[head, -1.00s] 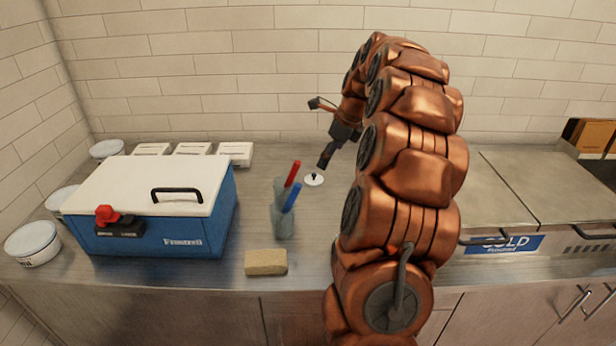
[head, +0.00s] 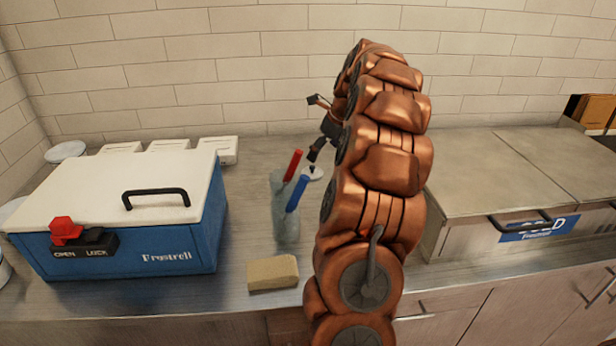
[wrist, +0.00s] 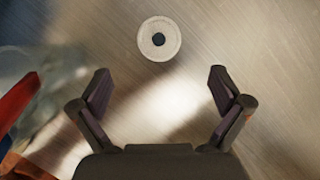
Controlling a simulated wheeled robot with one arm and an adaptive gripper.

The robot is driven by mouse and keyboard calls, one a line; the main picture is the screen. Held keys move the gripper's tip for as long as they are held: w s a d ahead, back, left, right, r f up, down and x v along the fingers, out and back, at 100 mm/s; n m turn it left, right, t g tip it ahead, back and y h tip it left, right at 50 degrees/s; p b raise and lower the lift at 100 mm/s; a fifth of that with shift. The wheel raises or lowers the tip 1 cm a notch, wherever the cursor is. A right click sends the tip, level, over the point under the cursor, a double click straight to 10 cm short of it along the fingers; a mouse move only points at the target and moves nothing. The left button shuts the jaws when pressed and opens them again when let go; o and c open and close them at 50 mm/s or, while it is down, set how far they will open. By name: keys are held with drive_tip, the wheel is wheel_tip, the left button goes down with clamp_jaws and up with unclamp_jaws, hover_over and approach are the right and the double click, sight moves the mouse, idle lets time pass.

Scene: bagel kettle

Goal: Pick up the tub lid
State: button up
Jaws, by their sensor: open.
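The tub lid (wrist: 144,48) is a small white disc with a dark knob at its centre. In the wrist view it lies flat on the metal counter, ahead of my fingertips and centred a little left of the middle. In the head view the lid (head: 316,174) shows only partly beside my arm, just right of the cup of markers. My gripper (wrist: 160,85) is open and empty, its two fingers spread wide. The lid lies beyond the fingertips, not between them. In the head view my gripper (head: 312,154) hangs over the lid and is partly hidden by my arm.
A clear cup (head: 286,222) with a red and a blue marker stands close left of the lid. A blue cooler (head: 170,245) with a white top is farther left. A tan sponge (head: 272,272) lies at the front. Metal cold-well covers (head: 480,175) are at right.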

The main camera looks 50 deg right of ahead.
sight(315, 168)
drive_tip(key=shift+p+x, duration=0.3)
drive_tip(key=shift+x, duration=1.05)
drive_tip(key=p+x, duration=0.1)
drive_tip(key=x, duration=0.4)
drive_tip(key=shift+c, duration=0.2)
drive_tip(key=c, duration=0.8)
